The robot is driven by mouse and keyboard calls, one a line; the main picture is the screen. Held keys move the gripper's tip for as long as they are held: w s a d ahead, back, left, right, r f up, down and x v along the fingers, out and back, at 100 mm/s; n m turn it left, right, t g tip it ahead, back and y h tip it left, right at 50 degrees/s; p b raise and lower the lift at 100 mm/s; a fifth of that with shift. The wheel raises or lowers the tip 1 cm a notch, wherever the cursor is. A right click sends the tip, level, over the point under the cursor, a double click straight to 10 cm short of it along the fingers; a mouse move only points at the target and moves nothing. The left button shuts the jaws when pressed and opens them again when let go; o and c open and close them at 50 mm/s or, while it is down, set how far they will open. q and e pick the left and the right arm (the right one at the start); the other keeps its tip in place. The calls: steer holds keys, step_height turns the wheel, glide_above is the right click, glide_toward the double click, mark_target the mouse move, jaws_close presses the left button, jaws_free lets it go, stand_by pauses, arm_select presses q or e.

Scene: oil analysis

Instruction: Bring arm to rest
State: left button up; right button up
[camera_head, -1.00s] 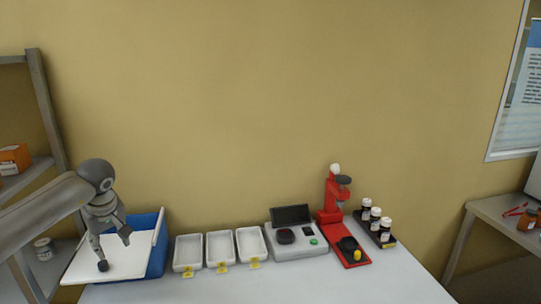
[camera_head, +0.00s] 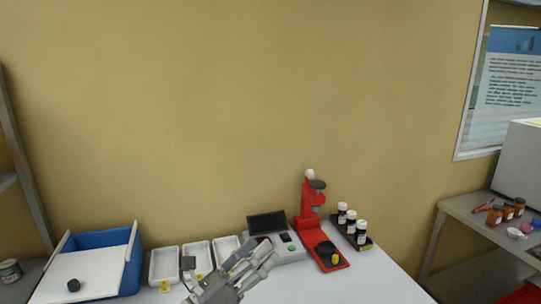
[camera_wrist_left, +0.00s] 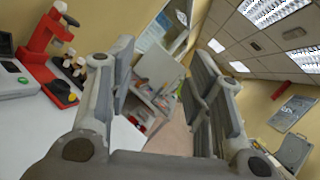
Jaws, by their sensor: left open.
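My left gripper (camera_head: 247,267) is low in the head view, in front of the analyser and the right-hand trays, and partly covers them. In the left wrist view its two fingers (camera_wrist_left: 163,95) stand wide apart with nothing between them. A small dark round piece (camera_head: 73,285) lies on the white lid of the blue box (camera_head: 131,272) at the left, apart from the gripper. My right gripper is in neither view.
White trays (camera_head: 163,265) stand in a row by the grey analyser (camera_head: 290,246). A red stand (camera_head: 308,215) and a rack of bottles (camera_head: 364,244) are to their right. A side table (camera_head: 455,210) holds brown bottles. The table's front right is clear.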

arm_select(q)
steer(key=s+a+f+n+g+y, duration=0.1)
steer(key=s+a+f+n+y, duration=0.2)
steer(key=a+f+n+y, duration=0.8)
steer(key=s+a+f+n+y, duration=0.4)
steer(key=a+f+n+y, duration=0.15)
steer(key=n, duration=1.15)
steer(key=s+f+n+g+h, duration=0.1)
steer(key=s+f+n+g, duration=0.25)
steer(key=s, duration=0.35)
steer(key=s+a+f+n+g, duration=0.1)
steer(key=s+f+n+g, duration=0.15)
steer(key=s+f, duration=0.4)
steer(key=s+f+n+g+h, duration=0.1)
steer(key=s+f+n+g, duration=0.25)
steer(key=s, duration=0.45)
step_height(320, 180, down, 29)
steer(key=s+g+b, duration=0.3)
steer(key=s+a+f+b, duration=0.3)
steer(key=s+f, duration=1.3)
steer(key=f, duration=0.2)
steer(key=shift+s+a+f+m+g+y, duration=0.15)
steer(key=shift+s+f+m+g+y, duration=0.05)
steer(key=shift+f+m+g+y, duration=0.2)
